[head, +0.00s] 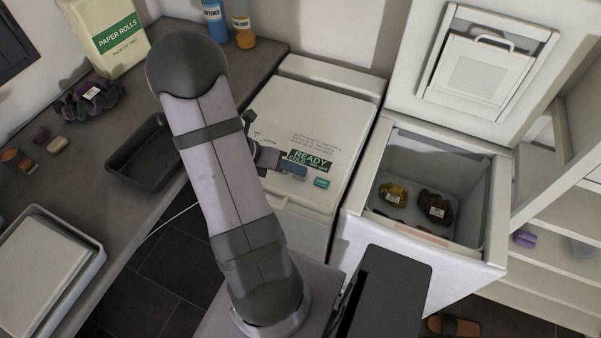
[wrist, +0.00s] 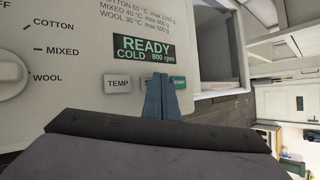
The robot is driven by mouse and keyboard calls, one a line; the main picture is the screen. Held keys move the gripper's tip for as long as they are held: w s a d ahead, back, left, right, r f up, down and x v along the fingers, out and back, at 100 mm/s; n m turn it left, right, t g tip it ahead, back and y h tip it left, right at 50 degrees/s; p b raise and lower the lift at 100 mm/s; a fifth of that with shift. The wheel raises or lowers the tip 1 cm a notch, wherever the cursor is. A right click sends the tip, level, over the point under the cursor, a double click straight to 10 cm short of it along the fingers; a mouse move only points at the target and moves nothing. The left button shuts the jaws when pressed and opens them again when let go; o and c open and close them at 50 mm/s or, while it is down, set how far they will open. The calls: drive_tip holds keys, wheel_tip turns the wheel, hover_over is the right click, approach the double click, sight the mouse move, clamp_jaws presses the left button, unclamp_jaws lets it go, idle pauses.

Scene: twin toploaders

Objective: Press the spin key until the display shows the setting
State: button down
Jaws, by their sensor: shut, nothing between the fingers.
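The left toploader (head: 318,128) has its lid shut, with a control panel at its front. Its display (wrist: 144,49) reads READY, COLD, 800 rpm. Below it in the wrist view are the TEMP key (wrist: 117,84), a middle key starting with S (wrist: 144,84), mostly hidden by my fingers, and a green key (wrist: 179,82) at the right. My gripper (wrist: 160,84) is shut and empty, its blue fingertips over or beside the middle key; I cannot tell whether they touch it. The gripper also shows in the head view (head: 300,170). A dial (wrist: 12,77) marked COTTON, MIXED, WOOL is at the left.
The right toploader (head: 425,250) stands open with two labelled bundles (head: 394,194) (head: 437,207) inside. A dark tray (head: 150,152) is on the left counter, with a detergent-like bottle (head: 243,24) behind. Shelves (head: 560,215) stand at the right.

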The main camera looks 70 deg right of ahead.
sight(295, 176)
drive_tip(key=shift+r+p, duration=0.75)
drive_tip(key=shift+r, duration=0.15)
wheel_tip(295, 176, up, 5)
drive_tip(key=p, duration=0.5)
idle(0.4)
